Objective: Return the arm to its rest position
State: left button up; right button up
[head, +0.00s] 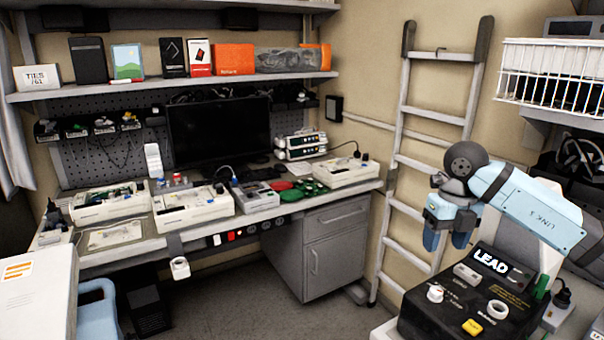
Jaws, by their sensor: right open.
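My right arm (530,205) is light blue and reaches in from the right edge, bent at a dark grey round joint. My right gripper (446,240) hangs from it with its fingers pointing down. It is open, and I see nothing held between its fingers. My left gripper is not in view.
A workbench (135,255) with several opened pump units and a dark monitor (220,130) stands at the left and back. A ladder (420,157) leans on the wall. A white wire basket (545,75) is at upper right. The floor (250,310) before the bench looks clear.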

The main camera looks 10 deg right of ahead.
jog(key=s+a+f+m+t+y+p, duration=0.1)
jog(key=s+a+f+m+y+p, duration=0.15)
jog(key=a+y, duration=0.55)
jog(key=s+a+f+m+t+y+p, duration=0.1)
jog(key=s+a+y, duration=0.35)
jog(key=a, duration=0.45)
jog(key=s+a+f+m+t+y+p, duration=0.1)
jog(key=s+a+f+m+y+p, duration=0.15)
jog(key=a+y, duration=0.55)
jog(key=s+d+f+m+t+h+p, duration=0.1)
jog(key=d+f+m+t+h, duration=0.1)
jog(key=f+m+t+h, duration=0.45)
jog(key=s+d+f+m+t+h+p, duration=0.2)
jog(key=d+m+t+h, duration=0.15)
jog(key=m+t, duration=0.7)
jog(key=s+d+f+m+g+h+p, duration=0.1)
jog(key=s+d+f+m+g+h, duration=0.2)
jog(key=s+f+m+g+h, duration=0.5)
jog(key=s+f+m+g, duration=0.1)
jog(key=s+f+m, duration=0.1)
jog(key=s+f, duration=0.4)
jog(key=shift+s+d+p, duration=0.25)
jog(key=shift+d+p, duration=0.05)
jog(key=shift+d, duration=0.05)
jog(key=shift+f, duration=0.15)
jog(key=shift+c, duration=1.2)
jog(key=shift+d, duration=0.1)
jog(key=shift+c, duration=0.3)
